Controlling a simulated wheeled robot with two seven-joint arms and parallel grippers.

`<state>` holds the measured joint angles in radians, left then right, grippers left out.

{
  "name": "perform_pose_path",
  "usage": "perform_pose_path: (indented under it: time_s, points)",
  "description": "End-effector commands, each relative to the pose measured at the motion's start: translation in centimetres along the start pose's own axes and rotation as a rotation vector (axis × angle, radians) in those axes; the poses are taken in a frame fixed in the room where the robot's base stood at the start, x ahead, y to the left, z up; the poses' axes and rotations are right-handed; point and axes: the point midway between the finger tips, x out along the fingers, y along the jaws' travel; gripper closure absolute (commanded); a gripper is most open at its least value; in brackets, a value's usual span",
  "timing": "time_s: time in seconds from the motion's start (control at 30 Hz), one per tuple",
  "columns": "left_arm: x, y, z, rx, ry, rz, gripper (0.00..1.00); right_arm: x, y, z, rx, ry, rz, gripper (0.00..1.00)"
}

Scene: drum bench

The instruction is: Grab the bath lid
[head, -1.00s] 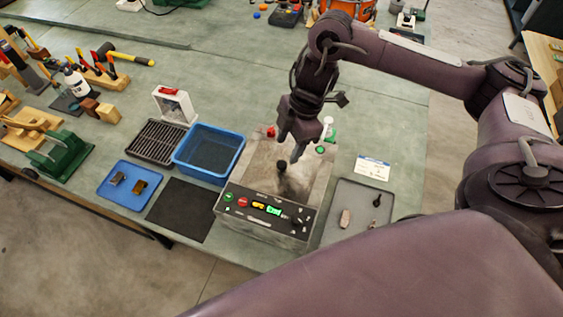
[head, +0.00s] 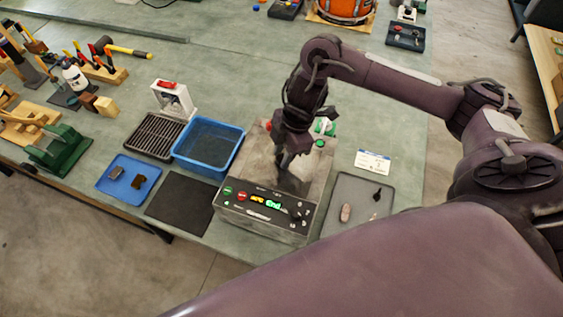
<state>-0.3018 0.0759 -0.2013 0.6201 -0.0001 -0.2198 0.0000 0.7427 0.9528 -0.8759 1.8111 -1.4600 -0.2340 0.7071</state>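The bath lid (head: 307,173) is a grey metal plate on top of the boxy bath (head: 262,222), whose front panel has coloured buttons and lit displays. Its dark knob was visible earlier and is now hidden behind my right gripper (head: 282,166). The gripper points down, with its fingertips at the knob's place. The fingers are dark and small, so I cannot tell whether they are closed on the knob. The lid appears to lie flat on the bath. My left gripper is not in view.
Left of the bath are a blue tub (head: 211,147), a black rack (head: 155,139), a dark mat (head: 181,204) and a blue tray (head: 128,180). A grey tray (head: 352,194) with small items and a white card (head: 373,161) are to its right.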

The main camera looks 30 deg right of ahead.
Motion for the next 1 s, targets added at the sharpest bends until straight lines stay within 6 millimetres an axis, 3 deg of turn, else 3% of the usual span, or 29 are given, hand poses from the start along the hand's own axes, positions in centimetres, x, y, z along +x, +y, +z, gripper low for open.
perform_pose_path:
  time_s: [0.03, 0.2, 0.67, 0.87, 1.0]
  points:
    - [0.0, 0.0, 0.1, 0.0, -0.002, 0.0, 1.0, 0.0, 0.0, 0.0, 0.0, 0.0, 0.0, 0.78]
    - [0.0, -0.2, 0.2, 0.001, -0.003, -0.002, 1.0, 0.0, 0.0, 0.0, 0.0, 0.0, 0.0, 1.0]
    - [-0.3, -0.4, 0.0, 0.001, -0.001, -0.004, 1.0, -1.1, 0.1, -0.3, -0.001, 0.0, 0.004, 1.0]
    - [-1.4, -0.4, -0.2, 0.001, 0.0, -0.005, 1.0, -4.6, 0.3, -1.2, -0.004, -0.001, 0.009, 1.0]
    - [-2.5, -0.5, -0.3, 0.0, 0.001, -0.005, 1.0, -8.3, 0.3, -2.2, -0.005, -0.002, 0.011, 1.0]
